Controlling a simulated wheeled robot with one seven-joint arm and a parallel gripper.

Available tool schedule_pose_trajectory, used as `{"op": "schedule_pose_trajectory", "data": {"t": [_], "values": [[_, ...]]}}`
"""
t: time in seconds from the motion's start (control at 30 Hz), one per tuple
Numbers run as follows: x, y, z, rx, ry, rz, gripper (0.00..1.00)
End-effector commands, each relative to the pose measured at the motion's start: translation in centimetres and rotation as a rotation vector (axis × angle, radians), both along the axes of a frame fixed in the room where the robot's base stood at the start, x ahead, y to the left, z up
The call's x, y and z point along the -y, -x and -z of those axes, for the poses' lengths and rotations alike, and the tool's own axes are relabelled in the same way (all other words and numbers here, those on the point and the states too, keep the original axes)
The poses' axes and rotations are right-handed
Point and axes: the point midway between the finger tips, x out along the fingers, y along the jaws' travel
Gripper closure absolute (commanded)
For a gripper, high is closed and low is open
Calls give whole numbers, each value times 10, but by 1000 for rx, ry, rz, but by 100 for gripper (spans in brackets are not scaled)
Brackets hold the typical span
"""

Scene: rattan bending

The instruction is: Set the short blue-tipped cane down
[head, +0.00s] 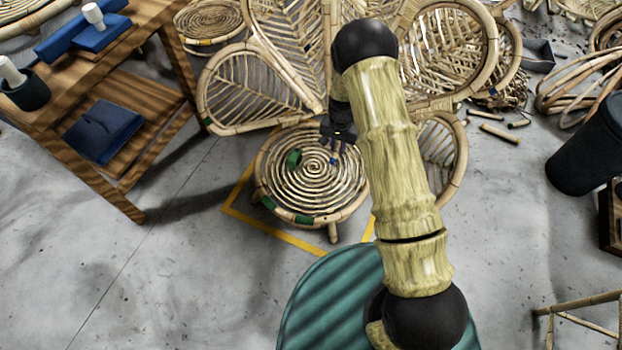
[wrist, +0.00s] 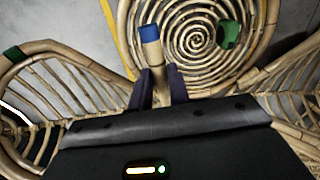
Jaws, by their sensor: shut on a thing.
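The short blue-tipped cane (wrist: 151,46) is between the two dark fingers of my gripper (wrist: 159,82) in the wrist view. Its blue end points away from the gripper, toward the top of the picture. In the head view my gripper (head: 338,136) is over the right part of a round spiral rattan seat (head: 318,192), and the cane's small blue tip (head: 333,161) shows below it. My arm hides the seat's right side. I cannot tell whether the cane touches the seat.
A green band-like piece (head: 294,158) is on the seat, left of the gripper. Large rattan panels (head: 290,50) stand close behind. A wooden workbench (head: 125,65) is at left, a dark bin (head: 588,150) at right. Loose cane pieces (head: 500,133) lie on the floor; floor at front left is clear.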

Motion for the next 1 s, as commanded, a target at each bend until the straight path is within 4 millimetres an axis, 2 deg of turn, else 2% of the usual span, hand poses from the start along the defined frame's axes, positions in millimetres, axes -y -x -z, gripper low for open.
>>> {"op": "schedule_pose_trajectory", "data": {"t": [0.03, 0.3, 0.4, 0.53, 0.9, 1.0], "values": [[-4, -1, 26, 0, 1, 7, 100], [-22, -9, 95, 0, 2, 57, 100], [-28, -11, 113, 0, 2, 73, 100], [-32, -13, 126, 1, 2, 87, 100], [-33, -13, 125, 0, 2, 92, 100], [-33, -13, 134, -1, 3, 92, 100]]}}
